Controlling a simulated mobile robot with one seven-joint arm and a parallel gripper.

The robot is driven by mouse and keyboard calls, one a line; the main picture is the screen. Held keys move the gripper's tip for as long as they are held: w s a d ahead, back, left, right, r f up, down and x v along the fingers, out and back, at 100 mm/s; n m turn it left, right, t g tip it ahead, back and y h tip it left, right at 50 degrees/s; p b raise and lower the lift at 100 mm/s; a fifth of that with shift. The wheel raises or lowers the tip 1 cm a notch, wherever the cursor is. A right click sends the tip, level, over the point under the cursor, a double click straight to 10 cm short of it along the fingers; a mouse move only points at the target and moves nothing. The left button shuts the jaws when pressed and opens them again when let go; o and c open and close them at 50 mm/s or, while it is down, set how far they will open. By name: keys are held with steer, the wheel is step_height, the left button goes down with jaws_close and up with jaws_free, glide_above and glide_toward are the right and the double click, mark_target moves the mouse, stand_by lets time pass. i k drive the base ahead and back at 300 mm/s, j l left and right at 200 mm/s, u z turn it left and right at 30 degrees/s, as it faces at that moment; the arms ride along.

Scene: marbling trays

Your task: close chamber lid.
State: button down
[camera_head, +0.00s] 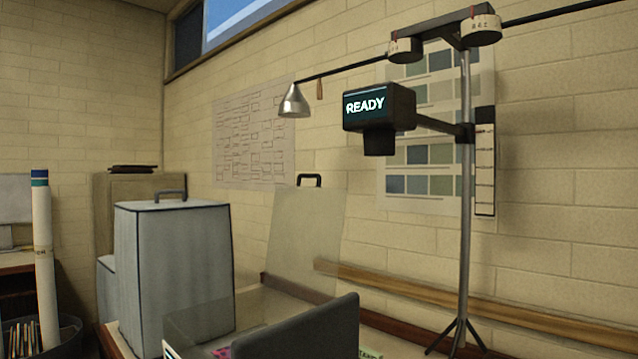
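A pale see-through panel (306,238) with a dark handle (309,178) on its top edge stands raised and leans slightly back, near the middle of the view. It looks like the chamber lid in an open position. Below and in front of it are faint clear walls (205,318), which look like the chamber. The chamber's lower part is cut off by the bottom edge of the view. A dark grey slab (300,332) crosses in front of the chamber; I cannot tell what it is. My gripper is not in view.
A grey-white box (175,265) with a dark handle stands left of the panel. A tripod stand (464,200) on the right carries a "READY" display (378,107) and a lamp (295,101). A bin (45,338) with a tall roll (42,240) stands far left.

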mark_target(318, 177)
steer(key=l, duration=0.15)
steer(key=i+j, duration=0.15)
steer(key=j, duration=0.25)
steer(key=i+j, duration=0.1)
steer(key=j, duration=0.3)
steer(key=i+j, duration=0.15)
steer(key=j, duration=0.25)
steer(key=i+j, duration=0.15)
steer(key=j, duration=0.2)
steer(key=i+j, duration=0.15)
steer(key=j, duration=0.25)
steer(key=i+j, duration=0.1)
steer(key=j, duration=0.3)
steer(key=i+j, duration=0.15)
steer(key=j, duration=0.25)
steer(key=i+j, duration=0.1)
steer(key=j, duration=0.2)
steer(key=i+j+z, duration=0.1)
steer(key=j, duration=0.25)
steer(key=i+j, duration=0.1)
steer(key=j, duration=0.2)
